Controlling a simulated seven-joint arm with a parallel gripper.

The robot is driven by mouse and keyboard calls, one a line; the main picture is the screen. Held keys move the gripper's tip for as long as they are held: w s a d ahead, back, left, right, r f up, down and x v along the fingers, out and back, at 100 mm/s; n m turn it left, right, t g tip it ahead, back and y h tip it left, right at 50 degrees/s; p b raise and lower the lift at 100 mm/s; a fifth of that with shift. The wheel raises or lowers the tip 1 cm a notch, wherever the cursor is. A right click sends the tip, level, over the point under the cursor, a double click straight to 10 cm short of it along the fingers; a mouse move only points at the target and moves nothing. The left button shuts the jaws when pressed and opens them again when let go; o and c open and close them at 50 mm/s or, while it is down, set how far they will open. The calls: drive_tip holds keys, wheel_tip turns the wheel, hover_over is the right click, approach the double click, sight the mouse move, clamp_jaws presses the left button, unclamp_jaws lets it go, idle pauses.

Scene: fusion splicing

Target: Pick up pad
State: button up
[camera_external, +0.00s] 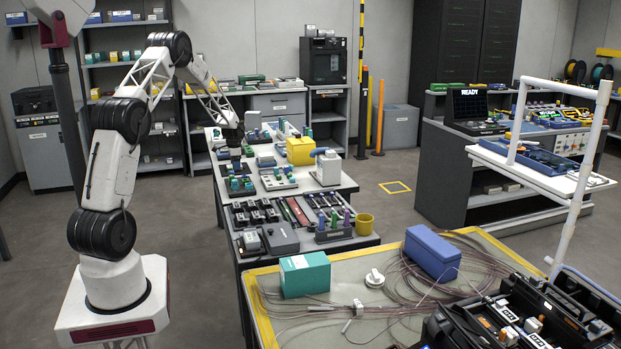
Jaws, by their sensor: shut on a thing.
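My gripper (236,162) is at the left side of the long bench (348,184), pointing down among small trays of blue, green and white items. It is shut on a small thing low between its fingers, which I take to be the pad. The fingers and the items around them hide most of it, and its shape and colour are too small to make out. I cannot tell whether it is clear of the tray.
A yellow box (300,151) and a white dispenser (328,168) stand right of my gripper. A tool rack (333,225) and a yellow mug (364,224) are nearer the camera. A mat with coiled fibre, a teal box (305,275) and a blue case (432,252) fills the front.

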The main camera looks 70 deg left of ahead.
drive_tip(key=shift+r, duration=0.1)
drive_tip(key=shift+r, duration=4.9)
